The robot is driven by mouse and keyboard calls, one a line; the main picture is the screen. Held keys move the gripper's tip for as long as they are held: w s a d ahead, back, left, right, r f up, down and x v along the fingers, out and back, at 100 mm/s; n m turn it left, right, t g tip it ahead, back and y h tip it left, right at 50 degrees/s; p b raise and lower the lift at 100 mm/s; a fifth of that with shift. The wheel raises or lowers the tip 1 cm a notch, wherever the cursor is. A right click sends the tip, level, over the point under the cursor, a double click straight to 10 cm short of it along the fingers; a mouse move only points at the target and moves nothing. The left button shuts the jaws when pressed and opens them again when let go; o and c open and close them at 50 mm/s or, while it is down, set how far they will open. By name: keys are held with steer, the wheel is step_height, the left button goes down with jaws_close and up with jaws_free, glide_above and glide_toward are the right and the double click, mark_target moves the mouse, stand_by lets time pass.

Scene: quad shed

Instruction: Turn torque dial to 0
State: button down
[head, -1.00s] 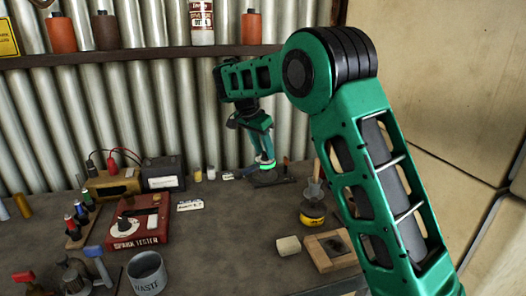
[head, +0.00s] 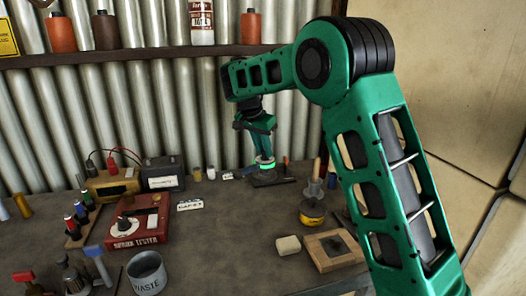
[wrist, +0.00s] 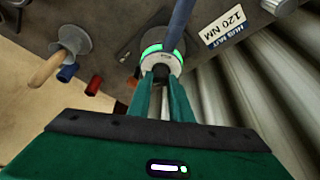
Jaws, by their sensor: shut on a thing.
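The torque dial (head: 265,166) is a small round light-coloured disc with a lit green band, above a dark base on the bench near the wall. In the wrist view the dial (wrist: 160,60) shows its green band on the far side and a black middle piece. My gripper (head: 264,155) points down at it from above. In the wrist view my gripper's fingers (wrist: 161,82) are close together and shut on the black middle piece. A blue bar (wrist: 178,25) extends past the dial. The dial's pointer and numbers cannot be read.
A "120 NM hub nut" card (wrist: 228,24) lies beside the dial. A wooden-handled tool (head: 316,178) and a yellow-banded tin (head: 312,213) stand to the right. The red spark tester (head: 138,222) is left. A shelf (head: 150,55) runs above.

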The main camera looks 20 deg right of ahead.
steer(key=n+y, duration=0.1)
steer(key=n, duration=0.2)
steer(key=n+t+y, duration=0.1)
steer(key=n, duration=0.2)
steer(key=shift+d+r+t, duration=0.1)
steer(key=shift+t, duration=0.2)
steer(key=n+y, duration=0.1)
steer(key=n, duration=0.3)
steer(key=shift+d, duration=0.15)
steer(key=n+y, duration=0.1)
steer(key=n, duration=0.2)
steer(key=shift+d+n+y, duration=0.15)
steer(key=shift+n+y, duration=0.25)
steer(key=n+y, duration=0.1)
steer(key=n, duration=0.1)
steer(key=n+g, duration=0.1)
steer(key=n, duration=0.2)
steer(key=shift+w+d+y, duration=0.1)
steer(key=shift+d+y, duration=0.1)
steer(key=shift+y, duration=0.2)
steer(key=n+g, duration=0.1)
steer(key=n, duration=0.2)
steer(key=n+g+y, duration=0.1)
steer(key=n, duration=0.2)
steer(key=shift+w+d, duration=0.1)
steer(key=shift+w, duration=0.1)
steer(key=shift+r+n, duration=0.1)
steer(key=shift+n, duration=0.2)
steer(key=c, duration=1.6)
jaws_free()
